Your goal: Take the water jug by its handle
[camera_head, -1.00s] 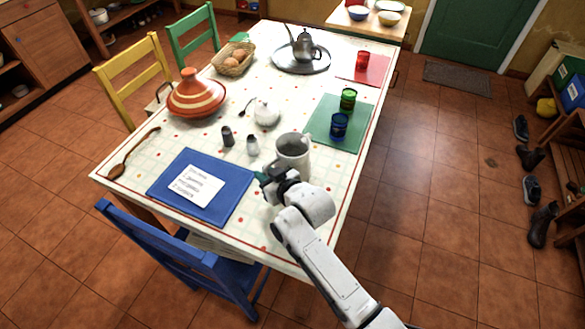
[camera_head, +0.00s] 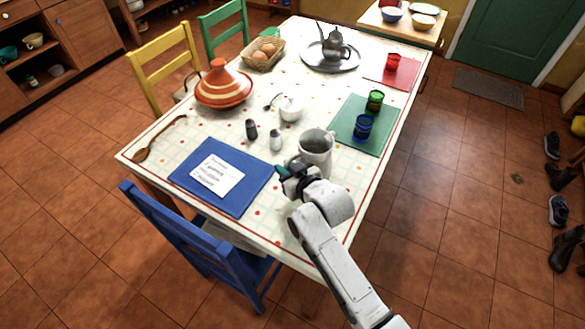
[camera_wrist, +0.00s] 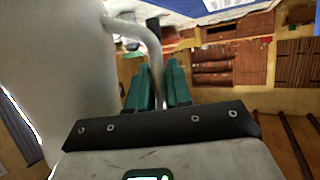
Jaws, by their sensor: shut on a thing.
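The water jug (camera_head: 317,145) is a pale grey-white pitcher near the front right of the table, upright as far as the head view shows. In the wrist view its body (camera_wrist: 60,70) fills the left side, and its curved handle (camera_wrist: 150,38) comes down between the green fingertips. My gripper (camera_head: 286,172) is at the near side of the jug in the head view. In the wrist view my gripper (camera_wrist: 158,88) is shut on the handle. The jug's base is partly hidden by my arm.
A blue mat (camera_head: 250,188) with a paper lies left of the jug. Salt and pepper shakers (camera_head: 275,140) and a sugar bowl (camera_head: 291,109) stand behind it. Blue and green glasses (camera_head: 363,126) stand on a green mat (camera_head: 375,143) to the right. A blue chair (camera_head: 190,235) is at the front.

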